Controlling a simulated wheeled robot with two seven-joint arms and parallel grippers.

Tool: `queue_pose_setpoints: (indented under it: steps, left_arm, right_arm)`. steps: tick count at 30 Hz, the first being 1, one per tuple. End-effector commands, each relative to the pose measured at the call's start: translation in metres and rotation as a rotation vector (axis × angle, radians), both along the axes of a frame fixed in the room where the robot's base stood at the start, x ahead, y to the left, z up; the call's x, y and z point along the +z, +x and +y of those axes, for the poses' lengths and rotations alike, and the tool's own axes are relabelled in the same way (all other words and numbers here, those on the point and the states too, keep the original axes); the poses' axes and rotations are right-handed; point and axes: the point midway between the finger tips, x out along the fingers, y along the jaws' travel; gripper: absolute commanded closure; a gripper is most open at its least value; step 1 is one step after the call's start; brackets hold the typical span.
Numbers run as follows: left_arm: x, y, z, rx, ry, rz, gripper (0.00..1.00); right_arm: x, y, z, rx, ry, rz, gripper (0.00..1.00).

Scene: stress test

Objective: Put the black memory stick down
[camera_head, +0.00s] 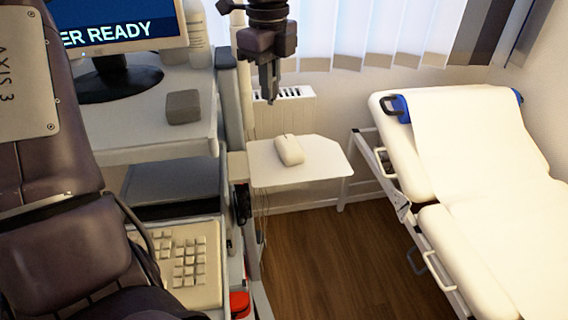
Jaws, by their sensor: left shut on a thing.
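My left gripper (268,80) hangs from the top middle of the head view, pointing down. It is shut on a small dark thing between its fingertips, likely the black memory stick; fingers and stick are hard to tell apart at this size. The gripper is above and a little behind the small white side shelf (318,167), apart from it in the picture. No other black memory stick can be made out. My right gripper is not in view.
A white mouse (289,150) lies on the side shelf. To the left are a monitor (118,27), a grey block (183,107) and a keyboard (188,255). A white couch (470,170) stands at the right. The shelf's right part is clear.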

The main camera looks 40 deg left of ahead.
Motion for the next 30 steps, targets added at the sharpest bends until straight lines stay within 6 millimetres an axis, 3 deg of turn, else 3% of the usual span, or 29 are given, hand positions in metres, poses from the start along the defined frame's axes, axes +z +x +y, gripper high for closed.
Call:
queue_pose_setpoints:
  steps: [1, 3, 12, 30]
  left_arm:
    - [-0.02, -0.001, 0.0, 0.0, -0.004, 0.006, 1.0]
    - [-0.038, -0.001, 0.0, -0.002, -0.007, 0.005, 1.0]
    - [-0.11, -0.001, 0.0, 0.001, -0.002, 0.004, 1.0]
    - [-0.174, -0.001, 0.0, 0.002, 0.0, 0.001, 1.0]
  right_arm:
    - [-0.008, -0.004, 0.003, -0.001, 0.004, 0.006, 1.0]
    - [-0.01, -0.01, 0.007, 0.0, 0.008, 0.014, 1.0]
    - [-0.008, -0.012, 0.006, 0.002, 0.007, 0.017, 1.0]
    - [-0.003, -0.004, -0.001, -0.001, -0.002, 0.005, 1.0]
